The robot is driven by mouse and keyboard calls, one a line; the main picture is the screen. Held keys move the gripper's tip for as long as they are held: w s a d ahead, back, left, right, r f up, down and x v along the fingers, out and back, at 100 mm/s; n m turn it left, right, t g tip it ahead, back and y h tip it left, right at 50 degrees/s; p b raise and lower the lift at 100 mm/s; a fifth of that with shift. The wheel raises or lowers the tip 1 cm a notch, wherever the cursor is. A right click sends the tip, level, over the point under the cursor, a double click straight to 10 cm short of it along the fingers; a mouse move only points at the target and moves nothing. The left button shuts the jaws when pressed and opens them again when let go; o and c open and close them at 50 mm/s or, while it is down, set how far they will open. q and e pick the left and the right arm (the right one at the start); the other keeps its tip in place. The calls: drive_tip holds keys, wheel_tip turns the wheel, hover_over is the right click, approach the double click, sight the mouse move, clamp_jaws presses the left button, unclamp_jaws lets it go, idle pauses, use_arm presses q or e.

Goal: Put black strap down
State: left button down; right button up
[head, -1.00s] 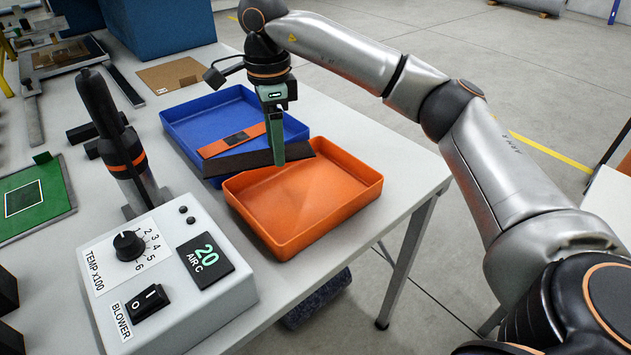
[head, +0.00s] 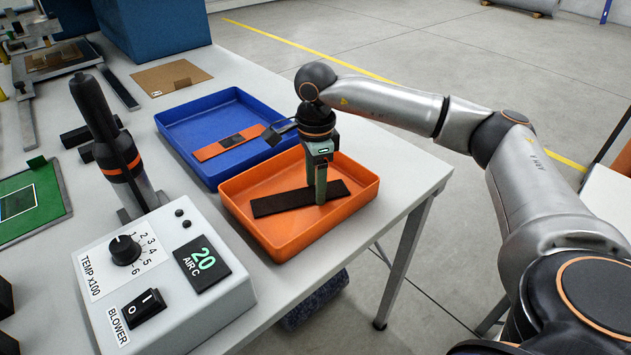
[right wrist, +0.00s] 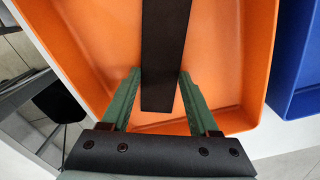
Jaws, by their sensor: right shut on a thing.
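The black strap (head: 285,200) is a flat dark strip inside the orange tray (head: 236,217). It lies level, low between the tray's walls; I cannot tell whether it touches the floor. My right gripper (head: 320,198) points down into the tray with green fingers, shut on the strap toward its right end. In the right wrist view the strap (right wrist: 166,40) runs away from between the two green fingertips (right wrist: 160,80), over the orange floor (right wrist: 215,50). My left gripper is not in view.
A blue tray (head: 205,112) behind holds an orange strip (head: 225,148) with a dark patch. A blower control box (head: 150,270) with a hot-air tool (head: 110,150) stands at left. Cardboard (head: 170,78) lies behind. The table's right edge is close to the orange tray.

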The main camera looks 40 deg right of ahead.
drive_tip(key=shift+f, duration=0.1)
drive_tip(key=o, duration=1.3)
drive_tip(key=shift+o, duration=0.2)
wheel_tip(320, 180, up, 12)
